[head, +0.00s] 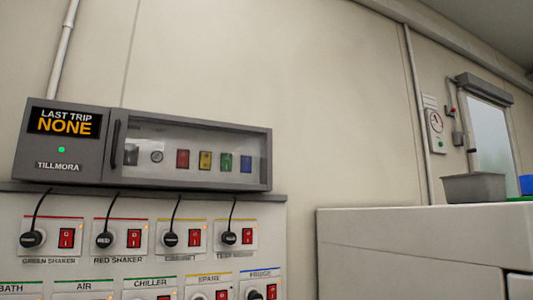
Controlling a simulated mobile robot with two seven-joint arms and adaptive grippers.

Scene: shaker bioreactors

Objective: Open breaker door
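The breaker box is a long grey unit on the wall at the left of the head view. Its breaker door (205,147) is a clear panel in a grey frame and looks closed. A dark vertical handle (115,145) sits at the door's left edge. Behind the panel are a red breaker (183,159), a yellow breaker (205,161), a green breaker (226,162) and a blue breaker (246,164). A display (64,123) left of the door reads "LAST TRIP NONE", with a green light below. Neither gripper is in view.
Below the box, a panel (270,215) carries red switches and black plugs on cords, labelled green shaker, red shaker and others. A white cabinet (420,230) stands to the right. A grey bin (474,187) is on it. The wall between is bare.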

